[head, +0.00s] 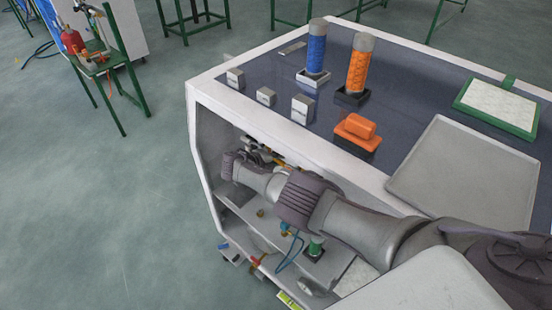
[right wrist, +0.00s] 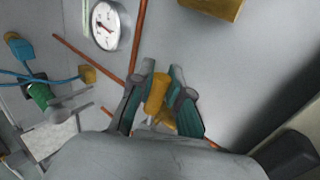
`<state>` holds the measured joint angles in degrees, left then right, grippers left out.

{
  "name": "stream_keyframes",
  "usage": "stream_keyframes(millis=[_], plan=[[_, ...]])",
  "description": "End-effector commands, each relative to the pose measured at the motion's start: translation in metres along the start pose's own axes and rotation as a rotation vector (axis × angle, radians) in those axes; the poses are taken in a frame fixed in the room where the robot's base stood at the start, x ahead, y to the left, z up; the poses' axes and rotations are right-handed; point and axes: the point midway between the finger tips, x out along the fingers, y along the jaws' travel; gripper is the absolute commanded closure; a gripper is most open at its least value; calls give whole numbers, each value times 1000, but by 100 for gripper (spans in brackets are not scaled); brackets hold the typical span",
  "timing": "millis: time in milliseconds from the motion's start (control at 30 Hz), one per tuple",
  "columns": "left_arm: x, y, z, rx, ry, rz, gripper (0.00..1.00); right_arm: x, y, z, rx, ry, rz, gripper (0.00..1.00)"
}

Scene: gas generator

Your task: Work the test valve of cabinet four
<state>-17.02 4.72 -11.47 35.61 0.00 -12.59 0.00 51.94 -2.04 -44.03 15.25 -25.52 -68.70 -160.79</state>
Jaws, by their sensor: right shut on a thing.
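The cabinet (head: 203,128) is white with an open side, and pipes and fittings show inside it in the head view. My right arm reaches into that opening from the right. In the right wrist view my right gripper (right wrist: 161,76) is shut on a yellow-brass valve part (right wrist: 156,93), with a finger on each side of it. The fingers hide part of its lower end. A round pressure gauge (right wrist: 105,25) and copper-coloured pipes show beside it. My left gripper is not in view.
On the dark top stand a blue cylinder (head: 317,50), an orange cylinder (head: 359,66), small grey blocks and a grey tray (head: 462,165). Inside, a green fitting (right wrist: 40,95) and blue tubing lie left of the gripper. Open floor (head: 100,220) lies left of the cabinet.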

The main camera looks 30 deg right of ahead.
Motion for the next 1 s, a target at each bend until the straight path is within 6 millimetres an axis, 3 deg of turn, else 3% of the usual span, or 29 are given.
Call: stream_keyframes(millis=[567,600,733,1000], plan=[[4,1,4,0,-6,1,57,1,3,-2,-29,18,1,100],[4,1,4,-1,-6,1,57,1,3,-2,-29,18,1,80],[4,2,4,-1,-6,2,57,1,3,-2,-29,18,1,58],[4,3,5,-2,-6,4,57,1,3,-2,-27,18,1,57]])
